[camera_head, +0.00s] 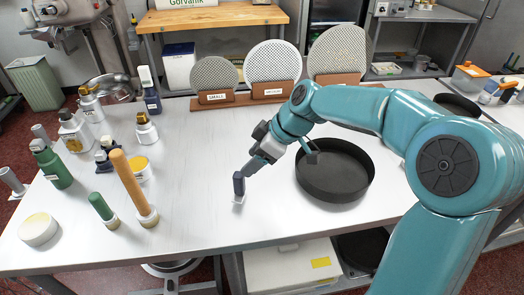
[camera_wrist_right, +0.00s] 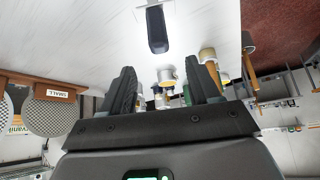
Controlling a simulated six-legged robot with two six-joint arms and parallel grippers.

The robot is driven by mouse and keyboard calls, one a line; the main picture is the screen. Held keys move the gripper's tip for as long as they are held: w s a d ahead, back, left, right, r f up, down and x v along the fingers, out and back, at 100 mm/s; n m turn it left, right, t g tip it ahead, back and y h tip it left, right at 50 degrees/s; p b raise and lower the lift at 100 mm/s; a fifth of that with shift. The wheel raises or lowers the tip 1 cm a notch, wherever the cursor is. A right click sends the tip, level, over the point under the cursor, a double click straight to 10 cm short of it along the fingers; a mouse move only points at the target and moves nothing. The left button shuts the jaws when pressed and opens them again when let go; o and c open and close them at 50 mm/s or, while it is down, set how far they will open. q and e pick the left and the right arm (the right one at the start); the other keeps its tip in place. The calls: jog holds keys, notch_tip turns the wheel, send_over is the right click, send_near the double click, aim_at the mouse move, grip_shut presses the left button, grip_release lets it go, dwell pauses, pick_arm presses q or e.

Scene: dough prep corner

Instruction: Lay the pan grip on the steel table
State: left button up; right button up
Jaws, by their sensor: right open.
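The pan grip appears to be the small dark blue-black piece (camera_head: 239,183) on a small white base on the steel table (camera_head: 200,225). It looks upright in the head view. In the right wrist view the dark piece (camera_wrist_right: 156,28) is beyond the fingertips, roughly centred between them. My right gripper (camera_head: 250,170) is just up and right of it in the head view; it is open and empty, and its two fingers (camera_wrist_right: 162,82) stand apart in the wrist view. Whether a fingertip touches the piece cannot be told. My left gripper is not in view.
A round black pan (camera_head: 335,190) sits right of the gripper. Several bottles, jars and a wooden rolling pin (camera_head: 130,182) crowd the left side. Round mesh screens in a wooden rack (camera_head: 272,88) stand at the back. The table's front middle is clear.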

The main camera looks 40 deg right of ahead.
jog(key=v, duration=0.4)
jog(key=shift+r, duration=0.1)
dwell(0.3)
